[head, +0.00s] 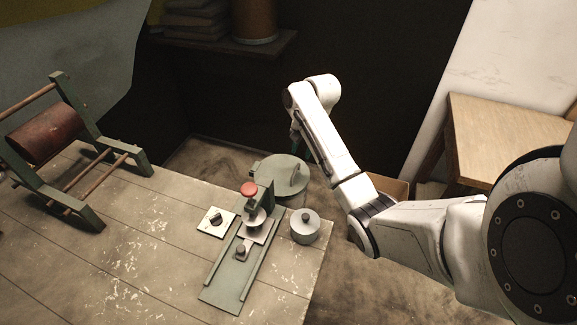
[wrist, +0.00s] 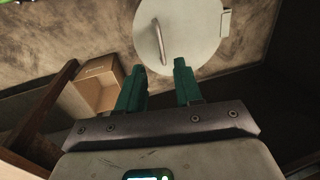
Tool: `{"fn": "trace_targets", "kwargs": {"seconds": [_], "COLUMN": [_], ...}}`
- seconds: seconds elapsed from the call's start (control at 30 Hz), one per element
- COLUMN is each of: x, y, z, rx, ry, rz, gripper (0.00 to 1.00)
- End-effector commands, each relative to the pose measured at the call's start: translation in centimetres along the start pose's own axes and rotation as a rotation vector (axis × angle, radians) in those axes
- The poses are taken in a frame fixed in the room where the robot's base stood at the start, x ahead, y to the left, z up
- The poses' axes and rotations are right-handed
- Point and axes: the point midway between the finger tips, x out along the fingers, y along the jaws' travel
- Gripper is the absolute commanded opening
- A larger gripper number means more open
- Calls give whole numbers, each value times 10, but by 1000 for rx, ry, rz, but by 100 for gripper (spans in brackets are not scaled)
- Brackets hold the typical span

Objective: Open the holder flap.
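A round grey-green disc (head: 285,172), which looks like the holder flap, lies flat-looking at the bench's far right corner. My gripper (head: 296,137) is above and behind the disc in the head view, partly hidden by my arm. In the wrist view my gripper (wrist: 160,66) has its two teal fingers apart with nothing held. The bar's near end shows between the fingertips; I cannot tell whether they touch it.
A green fixture (head: 237,270) with a red knob (head: 249,189) stands on the wooden bench (head: 130,250). A grey lidded pot (head: 305,228) and a small square plate (head: 216,222) flank it. A roller rack (head: 60,140) is at left. A cardboard box (wrist: 98,82) sits below the bench.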

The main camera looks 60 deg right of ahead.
Motion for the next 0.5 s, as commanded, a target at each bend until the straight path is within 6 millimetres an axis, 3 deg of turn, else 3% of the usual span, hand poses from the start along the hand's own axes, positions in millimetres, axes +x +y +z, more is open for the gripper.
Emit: {"fn": "trace_targets", "kwargs": {"seconds": [0.5], "x": [84], "y": [1], "z": [0], "rx": [0], "ry": [-1], "rz": [3], "gripper": [35]}}
